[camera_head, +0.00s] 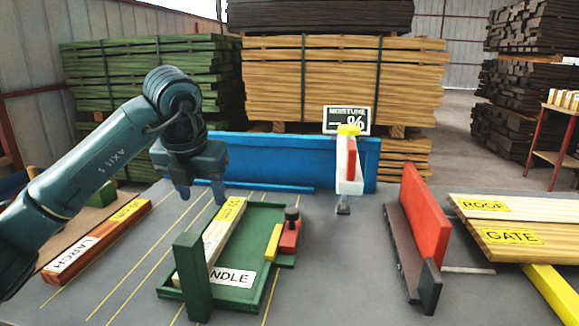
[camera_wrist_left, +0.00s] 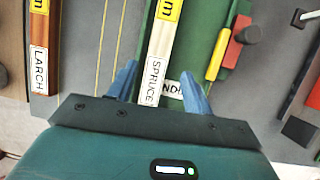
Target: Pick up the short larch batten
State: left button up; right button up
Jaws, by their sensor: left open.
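A reddish-brown larch batten (camera_head: 125,217) lies on the grey table at the left, with a white LARCH label and a yellow centimetre label. It also shows at the left edge of the left wrist view (camera_wrist_left: 51,55). My left gripper (camera_head: 203,194) is open, above the table to the right of the larch batten and apart from it. In the left wrist view its fingers (camera_wrist_left: 160,84) appear on either side of a pale spruce batten (camera_wrist_left: 166,50). That batten lies in a green tray (camera_head: 262,220). My right gripper is not in view.
The green tray has an upright green block and a red-and-yellow clamp. A moisture meter (camera_head: 348,170) stands at the back. A red upright plate (camera_head: 425,215) and boards labelled ROOF and GATE (camera_head: 530,233) are at the right. Bare table lies between larch batten and tray.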

aim_at(59, 273)
jog(key=k+j, duration=0.5)
jog(key=k, duration=0.15)
jog(key=k+j, duration=0.5)
jog(key=k, duration=0.15)
